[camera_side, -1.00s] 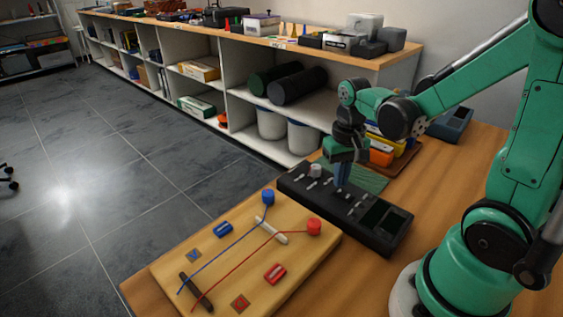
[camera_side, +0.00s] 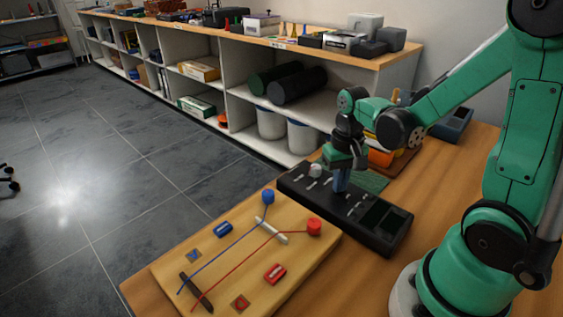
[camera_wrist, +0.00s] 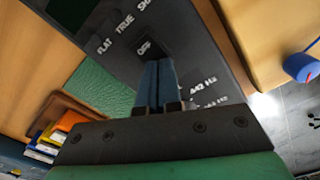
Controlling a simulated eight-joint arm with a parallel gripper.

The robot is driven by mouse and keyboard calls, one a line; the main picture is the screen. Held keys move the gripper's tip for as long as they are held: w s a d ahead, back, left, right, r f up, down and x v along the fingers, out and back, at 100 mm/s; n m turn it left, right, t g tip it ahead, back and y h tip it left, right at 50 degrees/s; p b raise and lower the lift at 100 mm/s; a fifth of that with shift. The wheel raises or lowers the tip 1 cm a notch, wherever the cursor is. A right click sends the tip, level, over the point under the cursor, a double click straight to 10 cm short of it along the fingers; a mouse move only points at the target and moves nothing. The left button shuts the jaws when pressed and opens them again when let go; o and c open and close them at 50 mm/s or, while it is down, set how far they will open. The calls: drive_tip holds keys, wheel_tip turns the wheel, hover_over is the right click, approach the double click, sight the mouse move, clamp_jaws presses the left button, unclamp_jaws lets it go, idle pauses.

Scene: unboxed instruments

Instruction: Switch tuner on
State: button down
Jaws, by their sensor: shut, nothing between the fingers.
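The tuner is a long black box (camera_side: 342,215) on the wooden table, with a dark screen (camera_side: 380,216), a pale knob (camera_side: 315,170) and several small white labels. It also fills the upper middle of the wrist view (camera_wrist: 190,32), where I read FLAT, TRUE, OFF and a Hz label. My gripper (camera_side: 340,187) points down over the middle of the tuner, blue fingers together and empty. In the wrist view the fingertips (camera_wrist: 158,64) are just beside the OFF label. I cannot tell whether they touch the tuner.
A yellow wooden board (camera_side: 235,292) with blue and red cords and pegs lies in front of the tuner. A green ribbed mat (camera_side: 372,181) and a brown tray (camera_side: 402,161) with colored boxes lie behind. Open table is to the right. Shelves (camera_side: 340,100) stand beyond.

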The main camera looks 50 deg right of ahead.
drive_tip(key=shift+r, duration=3.45)
drive_tip(key=w+a+r+n+t, duration=0.1)
drive_tip(key=a+r+n+t, duration=0.1)
drive_tip(key=a+n+t, duration=0.4)
drive_tip(key=a+t, duration=0.1)
drive_tip(key=a, duration=0.2)
drive_tip(key=shift+w+a+r, duration=0.2)
drive_tip(key=shift+a+r, duration=0.05)
drive_tip(key=shift+r, duration=0.05)
